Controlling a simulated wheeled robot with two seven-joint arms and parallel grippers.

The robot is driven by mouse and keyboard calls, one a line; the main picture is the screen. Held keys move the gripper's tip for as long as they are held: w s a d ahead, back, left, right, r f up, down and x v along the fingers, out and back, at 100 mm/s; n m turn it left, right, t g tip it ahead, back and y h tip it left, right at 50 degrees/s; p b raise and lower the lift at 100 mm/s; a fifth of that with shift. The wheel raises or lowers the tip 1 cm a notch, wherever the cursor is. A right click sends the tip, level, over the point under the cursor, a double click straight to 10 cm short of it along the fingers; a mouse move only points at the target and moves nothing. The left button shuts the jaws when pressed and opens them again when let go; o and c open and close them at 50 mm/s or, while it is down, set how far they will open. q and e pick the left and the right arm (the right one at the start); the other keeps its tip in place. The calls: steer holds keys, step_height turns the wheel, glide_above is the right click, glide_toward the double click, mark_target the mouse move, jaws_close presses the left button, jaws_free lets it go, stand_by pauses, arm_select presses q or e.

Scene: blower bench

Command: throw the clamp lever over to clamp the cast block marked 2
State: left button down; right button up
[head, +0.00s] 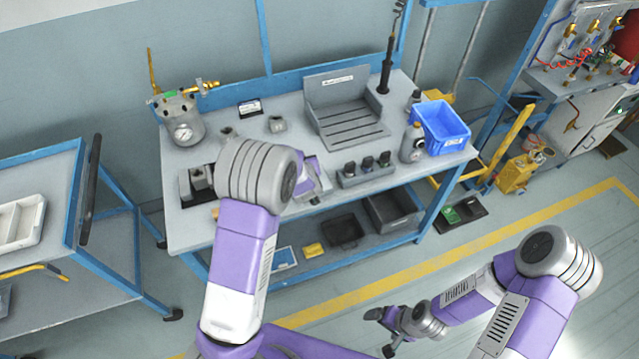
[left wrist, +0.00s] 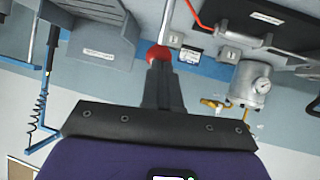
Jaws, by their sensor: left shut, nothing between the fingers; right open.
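In the left wrist view my left gripper (left wrist: 160,80) is shut and empty. Its fingertips are at the red ball knob (left wrist: 158,53) of a pale rod, which looks like the clamp lever (left wrist: 167,22); I cannot tell whether they touch. In the head view my left arm hides the lever and my left fingertips. Two other grey blocks (head: 277,124) (head: 228,133) stand farther back. No number 2 is readable. My right gripper (head: 385,327) is open and empty, away from the bench.
A pressure pot with a gauge (head: 181,120) stands at the bench's back left. A slotted grey tray (head: 345,125), a row of dark knobs (head: 367,170), a bottle (head: 412,145) and a blue bin (head: 440,128) occupy the middle and right.

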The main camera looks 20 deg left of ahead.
arm_select(q)
steer(key=shift+w+a+r, duration=0.2)
steer(key=shift+r, duration=0.05)
stand_by(0.4)
steer(key=shift+r, duration=0.1)
steer(key=p+v, duration=0.4)
steer(key=v, duration=1)
steer(key=shift+r, duration=0.15)
steer(key=shift+w, duration=0.1)
